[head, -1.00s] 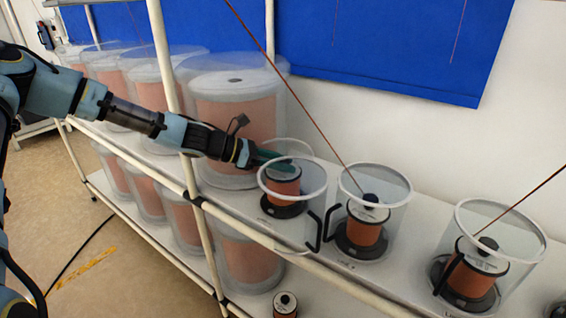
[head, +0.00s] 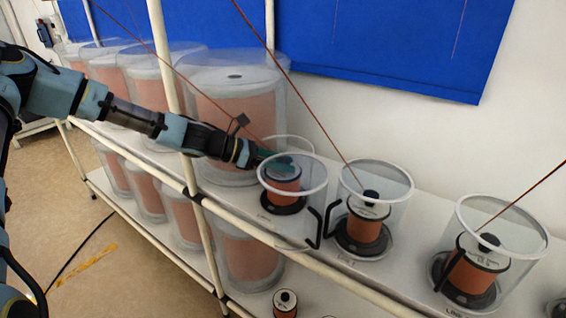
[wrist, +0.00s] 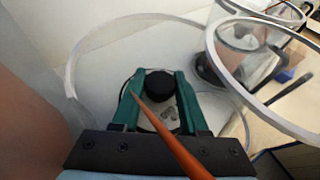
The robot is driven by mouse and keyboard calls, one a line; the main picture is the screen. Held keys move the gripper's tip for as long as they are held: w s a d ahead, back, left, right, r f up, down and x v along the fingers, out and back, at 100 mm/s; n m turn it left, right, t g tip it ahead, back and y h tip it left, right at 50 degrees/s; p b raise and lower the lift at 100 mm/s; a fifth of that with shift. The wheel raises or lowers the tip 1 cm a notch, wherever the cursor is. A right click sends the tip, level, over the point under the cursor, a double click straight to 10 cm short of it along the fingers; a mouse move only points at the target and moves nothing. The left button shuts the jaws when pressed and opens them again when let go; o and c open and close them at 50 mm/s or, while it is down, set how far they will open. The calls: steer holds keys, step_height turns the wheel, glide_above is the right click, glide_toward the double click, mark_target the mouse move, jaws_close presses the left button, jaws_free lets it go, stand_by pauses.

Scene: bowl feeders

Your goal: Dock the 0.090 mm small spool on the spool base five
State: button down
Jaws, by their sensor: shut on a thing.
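The small spool (head: 284,186), copper-coloured with a pale top, is upright inside a clear bowl (head: 321,185) at the left end of the bowl row. A black round base (head: 283,207) is under it; I cannot tell whether the spool is fully seated. My gripper (head: 283,163) reaches in from the left at the spool's top. In the wrist view its green fingers (wrist: 161,104) are shut on the spool's black knob (wrist: 160,84), with the pale spool top below. A copper wire (wrist: 170,135) crosses in front of the fingers. The base's label is unreadable.
Two more bowls with spools (head: 363,232) (head: 474,277) stand to the right, their wires rising. Another clear rim (head: 290,138) shows behind the left bowl. Large clear drums (head: 235,120) stand left, close to my arm. A shelf rail (head: 270,240) runs in front; a spool (head: 285,302) sits below.

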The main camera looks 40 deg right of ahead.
steer(key=c, duration=0.8)
jaws_free()
steer(key=shift+r, duration=0.1)
steer(key=shift+o, duration=0.5)
steer(key=shift+f, duration=0.2)
steer(key=shift+p+v, duration=1.05)
steer(key=shift+v, duration=0.65)
steer(key=p+v, duration=0.4)
steer(key=v, duration=0.3)
steer(key=shift+a+r, duration=0.25)
steer(key=shift+w, duration=0.15)
steer(key=a+f+m+t+y, duration=0.3)
steer(key=a+m+y, duration=0.5)
steer(key=a, duration=1.2)
steer(key=a+r+m+t+y, duration=0.1)
steer(key=a+r, duration=0.2)
steer(key=a, duration=0.3)
steer(key=s+a+r+m+t+y+b, duration=0.1)
steer(key=a+r+m+t, duration=0.1)
steer(key=a, duration=0.5)
steer(key=a+r+m+t+y, duration=0.1)
steer(key=a+r+m+t, duration=0.1)
steer(key=a+r, duration=0.2)
steer(key=a, duration=0.3)
steer(key=shift+s+r+y+b, duration=0.15)
steer(key=shift+r+y+b, duration=0.15)
steer(key=shift+b, duration=0.05)
